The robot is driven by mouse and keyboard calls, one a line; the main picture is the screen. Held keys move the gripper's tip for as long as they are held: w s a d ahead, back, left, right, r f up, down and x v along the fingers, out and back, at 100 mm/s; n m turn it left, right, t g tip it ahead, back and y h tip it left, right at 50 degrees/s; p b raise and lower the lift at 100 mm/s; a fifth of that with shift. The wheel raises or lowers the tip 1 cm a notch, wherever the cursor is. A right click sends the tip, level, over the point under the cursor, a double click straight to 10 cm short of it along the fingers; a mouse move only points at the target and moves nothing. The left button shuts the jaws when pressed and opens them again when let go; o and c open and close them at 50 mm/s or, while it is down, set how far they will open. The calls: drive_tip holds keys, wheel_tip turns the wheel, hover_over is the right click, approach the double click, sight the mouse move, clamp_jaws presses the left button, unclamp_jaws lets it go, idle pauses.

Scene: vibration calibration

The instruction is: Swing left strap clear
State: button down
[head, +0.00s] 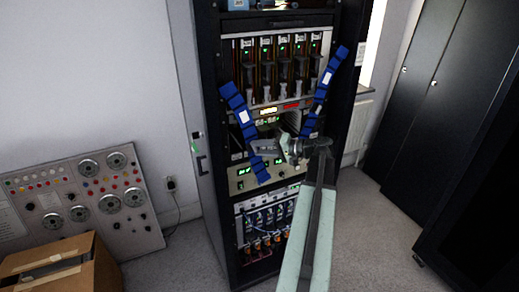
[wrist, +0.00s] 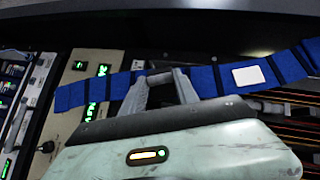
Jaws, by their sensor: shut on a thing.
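The left strap (head: 234,101) is a blue segmented band with a white patch, slanting down across the left side of the rack front. In the wrist view the strap (wrist: 215,80) runs across the picture past my fingers. My gripper (head: 262,147) is at the strap's lower part, below the white patch, and is shut on it. In the wrist view my gripper (wrist: 160,78) has its fingertips at the strap, which hides part of their ends. The strap's lower end hangs free below my gripper.
A similar blue right strap (head: 325,84) slants across the right side of the black rack (head: 207,130). Lit instrument panels lie behind the straps. A control panel (head: 75,195) and cardboard box (head: 60,268) stand at left. Dark cabinets (head: 428,110) stand at right, with open floor between.

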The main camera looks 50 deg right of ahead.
drive_tip(key=w+a+f+m+t+y+b, duration=0.1)
drive_tip(key=w+a+f+m+t+b, duration=0.1)
drive_tip(key=a+b, duration=0.5)
drive_tip(key=shift+w+a+m+y+b, duration=0.35)
drive_tip(key=shift+w+a, duration=0.1)
drive_tip(key=shift+w, duration=0.2)
drive_tip(key=shift+f, duration=0.1)
drive_tip(key=c, duration=0.9)
unclamp_jaws()
drive_tip(key=v, duration=0.7)
drive_tip(key=shift+s+d, duration=0.15)
drive_tip(key=shift+s, duration=0.25)
drive_tip(key=shift+c, duration=0.5)
